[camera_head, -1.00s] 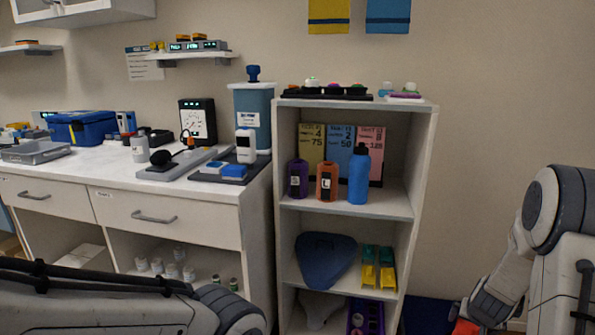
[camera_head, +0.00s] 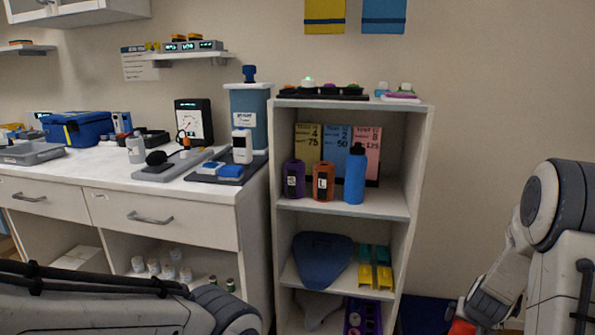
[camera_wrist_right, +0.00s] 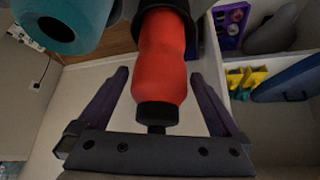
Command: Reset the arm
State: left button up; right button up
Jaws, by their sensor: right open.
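My right arm (camera_head: 548,215) hangs at the right edge in the head view, bent downward, with its lower end partly cut off by the bottom edge. In the right wrist view my right gripper (camera_wrist_right: 160,76) is open, with a dark finger on each side. A red bottle-like object (camera_wrist_right: 163,60) with a black end shows between the fingers; I cannot tell whether it touches them. A red patch (camera_head: 462,314) shows near the arm's lower end in the head view. My left arm (camera_head: 110,305) lies across the lower left; its gripper is out of view.
A white shelf unit (camera_head: 419,165) stands in the middle, holding bottles, cards and a blue tray. A white counter (camera_head: 112,177) with drawers and instruments is to the left. In the right wrist view a teal round object (camera_wrist_right: 62,22) is at upper left. Bare wall lies right of the shelf.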

jog(key=shift+b+x, duration=0.3)
jog(key=shift+x, duration=0.85)
notch_tip(320, 180, up, 11)
jog(key=p, duration=1)
jog(key=shift+f+p, duration=0.25)
jog(key=shift+p, duration=0.05)
jog(key=a+r+n+y+p, duration=0.1)
jog(key=a+r+p, duration=0.3)
jog(key=a, duration=0.4)
jog(key=a+r+n+y+p, duration=0.1)
jog(key=a+r+n+p, duration=0.2)
jog(key=a+p, duration=0.4)
jog(key=s+a+r+n+t+y+p, duration=0.1)
jog(key=a+r+n+p, duration=0.2)
jog(key=a, duration=0.6)
notch_tip(320, 180, up, 2)
jog(key=p, duration=0.3)
jog(key=shift+a+r+y, duration=0.15)
jog(key=shift+y, duration=0.25)
jog(key=shift+s, duration=0.15)
